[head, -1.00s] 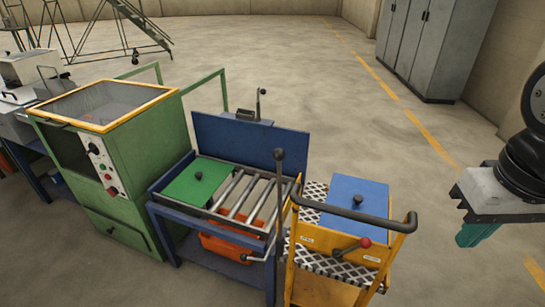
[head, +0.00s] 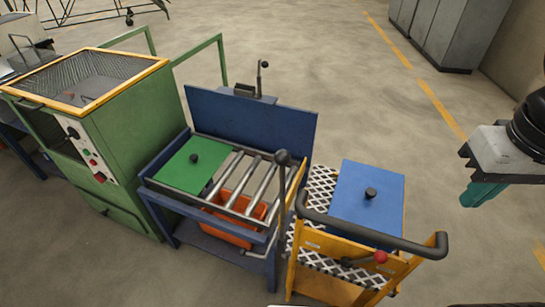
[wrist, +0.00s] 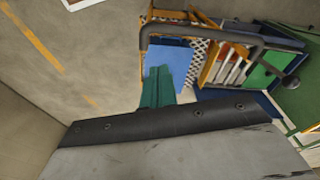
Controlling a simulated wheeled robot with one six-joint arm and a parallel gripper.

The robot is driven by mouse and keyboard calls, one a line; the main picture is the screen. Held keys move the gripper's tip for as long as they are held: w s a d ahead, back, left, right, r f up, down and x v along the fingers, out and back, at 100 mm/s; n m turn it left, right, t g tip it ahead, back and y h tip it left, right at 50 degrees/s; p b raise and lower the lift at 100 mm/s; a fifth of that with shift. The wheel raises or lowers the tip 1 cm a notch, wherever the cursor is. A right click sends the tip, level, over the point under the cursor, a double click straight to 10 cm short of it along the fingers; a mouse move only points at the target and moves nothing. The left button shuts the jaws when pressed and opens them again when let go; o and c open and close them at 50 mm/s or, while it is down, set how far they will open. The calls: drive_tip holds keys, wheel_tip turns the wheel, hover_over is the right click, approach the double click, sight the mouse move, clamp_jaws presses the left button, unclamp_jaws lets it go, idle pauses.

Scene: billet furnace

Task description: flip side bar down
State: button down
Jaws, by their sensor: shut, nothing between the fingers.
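A dark upright bar with a ball knob (head: 283,157) stands at the right front side of the blue roller table (head: 190,226), beside the yellow cart (head: 310,280). It looks raised; I cannot tell for sure that it is the side bar. A ball knob (wrist: 290,82) also shows at the right of the wrist view. My gripper (head: 474,196), with teal fingers, is at the right edge of the head view, well right of the bar and touching nothing. In the wrist view its shut fingers (wrist: 159,88) overlap the blue lidded plate on the cart.
The cart carries a blue plate (head: 366,195) and has a black push handle (head: 372,238) and a red-knobbed lever (head: 380,257). A green plate (head: 187,166) lies on the rollers. An orange bin (head: 228,232) sits below. A green furnace (head: 135,130) stands left.

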drive_tip(key=shift+w+a, duration=0.1)
drive_tip(key=w+a+r+n+h, duration=0.1)
drive_tip(key=w+a+n, duration=0.2)
drive_tip(key=a, duration=0.4)
drive_tip(key=w+a+r+n+h, duration=0.1)
drive_tip(key=w+a+n, duration=0.25)
drive_tip(key=a, duration=0.45)
drive_tip(key=s+a+n+t, duration=0.1)
drive_tip(key=s+a+n, duration=0.1)
drive_tip(key=a, duration=0.7)
drive_tip(key=s+a+n+t, duration=0.2)
drive_tip(key=a, duration=0.7)
drive_tip(key=shift+f+n, duration=0.25)
drive_tip(key=shift+n, duration=0.1)
drive_tip(key=shift+w, duration=0.1)
drive_tip(key=w+d+f, duration=0.4)
drive_tip(key=w+f, duration=0.3)
drive_tip(key=f, duration=0.1)
drive_tip(key=shift+w, duration=0.2)
